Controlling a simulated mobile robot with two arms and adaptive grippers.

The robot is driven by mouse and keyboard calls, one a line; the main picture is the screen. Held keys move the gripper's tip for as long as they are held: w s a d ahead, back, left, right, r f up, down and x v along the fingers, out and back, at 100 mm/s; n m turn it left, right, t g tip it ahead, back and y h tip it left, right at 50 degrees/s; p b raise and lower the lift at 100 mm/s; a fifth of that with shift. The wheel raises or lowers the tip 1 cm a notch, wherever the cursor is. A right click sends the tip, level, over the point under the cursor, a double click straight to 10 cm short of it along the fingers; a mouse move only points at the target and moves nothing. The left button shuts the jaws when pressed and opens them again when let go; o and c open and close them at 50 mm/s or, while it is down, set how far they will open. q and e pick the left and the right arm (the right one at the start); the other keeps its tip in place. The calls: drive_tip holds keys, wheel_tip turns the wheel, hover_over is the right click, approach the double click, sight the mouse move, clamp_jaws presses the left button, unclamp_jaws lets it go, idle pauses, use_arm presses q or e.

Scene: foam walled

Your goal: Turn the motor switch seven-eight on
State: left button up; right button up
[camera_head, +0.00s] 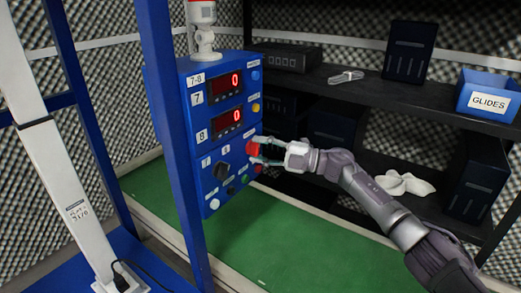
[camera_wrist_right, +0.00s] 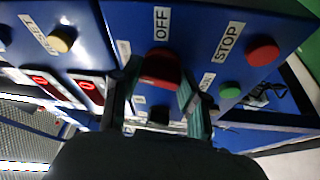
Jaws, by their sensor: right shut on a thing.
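The blue control box (camera_head: 200,150) carries a "7-8" label at its top and two red displays, each reading 0. A red switch knob (camera_head: 252,148) sits on its front, right of the lower display. In the right wrist view the red knob (camera_wrist_right: 160,68) lies below an "OFF" label. My right gripper (camera_head: 262,150) comes in from the right and is shut on this knob, one finger on each side. In the wrist view the fingers (camera_wrist_right: 159,95) partly cover the labels around it. My left gripper is out of view.
A black rotary knob (camera_head: 221,170) is lower left on the box. A red button (camera_wrist_right: 262,51) by "STOP", a green button (camera_wrist_right: 230,90) and a yellow button (camera_wrist_right: 60,39) are near the gripper. A blue post (camera_head: 170,130) stands in front of the box; shelves (camera_head: 340,88) stand behind.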

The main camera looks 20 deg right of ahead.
drive_tip(key=shift+n+h, duration=0.3)
drive_tip(key=shift+n, duration=0.8)
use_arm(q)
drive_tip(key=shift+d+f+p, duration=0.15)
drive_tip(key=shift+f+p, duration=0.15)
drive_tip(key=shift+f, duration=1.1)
use_arm(e)
drive_tip(key=shift+n+g, duration=0.3)
drive_tip(key=shift+g, duration=0.1)
drive_tip(key=o, duration=1.1)
drive_tip(key=shift+o, duration=0.2)
drive_tip(key=v, duration=1.2)
